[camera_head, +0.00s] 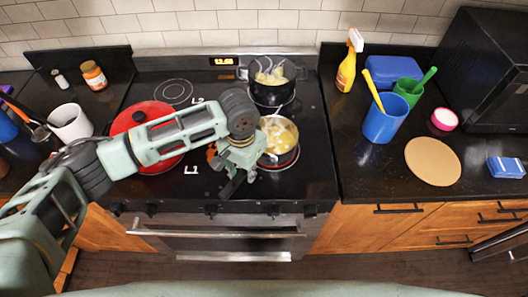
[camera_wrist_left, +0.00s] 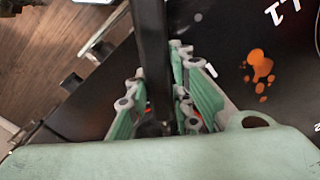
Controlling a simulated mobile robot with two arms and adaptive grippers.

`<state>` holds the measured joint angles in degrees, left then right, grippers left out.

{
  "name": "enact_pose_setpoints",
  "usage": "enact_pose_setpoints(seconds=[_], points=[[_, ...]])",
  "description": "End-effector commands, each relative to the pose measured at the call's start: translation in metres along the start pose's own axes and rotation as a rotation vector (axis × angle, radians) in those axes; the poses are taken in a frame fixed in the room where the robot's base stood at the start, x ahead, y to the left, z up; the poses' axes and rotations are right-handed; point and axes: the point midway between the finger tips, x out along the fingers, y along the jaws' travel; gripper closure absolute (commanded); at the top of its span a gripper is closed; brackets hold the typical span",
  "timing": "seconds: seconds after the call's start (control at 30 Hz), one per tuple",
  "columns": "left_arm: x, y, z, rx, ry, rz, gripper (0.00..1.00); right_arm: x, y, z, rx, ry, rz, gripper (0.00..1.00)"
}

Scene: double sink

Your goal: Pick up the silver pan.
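The silver pan (camera_head: 279,142) stands on the right front burner of the black stove, with yellowish food inside. Its dark handle points toward the front left, into my left gripper (camera_head: 236,178). In the left wrist view the dark handle (camera_wrist_left: 153,50) runs between the two green-and-grey fingers of my left gripper (camera_wrist_left: 158,62). The fingertips lie close against both sides of the handle and look shut on it. The pan body is outside the wrist view. My right gripper is not in view.
A black pot (camera_head: 271,90) with food stands just behind the pan. A red lid or pan (camera_head: 150,125) lies on the left burner under my left arm. Orange spots (camera_wrist_left: 260,65) mark the stovetop. The right counter holds a blue cup (camera_head: 384,120) and a round tan board (camera_head: 433,162).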

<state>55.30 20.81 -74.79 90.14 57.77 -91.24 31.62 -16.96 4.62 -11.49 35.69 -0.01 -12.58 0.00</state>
Motion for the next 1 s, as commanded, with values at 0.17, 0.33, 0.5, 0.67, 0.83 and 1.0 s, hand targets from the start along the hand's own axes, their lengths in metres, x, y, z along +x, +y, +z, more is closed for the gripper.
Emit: enact_pose_setpoints(seconds=[0.17,0.33,0.5,0.67,0.83,1.0], points=[[0.000,0.000,0.000,0.000,0.000,0.000,0.98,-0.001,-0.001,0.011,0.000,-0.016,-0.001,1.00],[-0.001,0.000,0.000,0.000,0.000,0.000,1.00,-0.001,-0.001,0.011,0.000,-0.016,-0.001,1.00],[-0.001,0.000,0.000,0.000,0.000,0.000,1.00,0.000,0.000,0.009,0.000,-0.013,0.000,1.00],[-0.002,0.000,-0.002,0.000,0.005,0.000,1.00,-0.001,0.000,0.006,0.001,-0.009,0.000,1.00],[-0.003,0.000,-0.002,0.000,0.005,0.000,1.00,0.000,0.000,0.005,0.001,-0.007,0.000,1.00],[-0.011,0.000,-0.003,0.001,0.007,0.002,1.00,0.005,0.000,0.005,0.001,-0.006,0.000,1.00]])
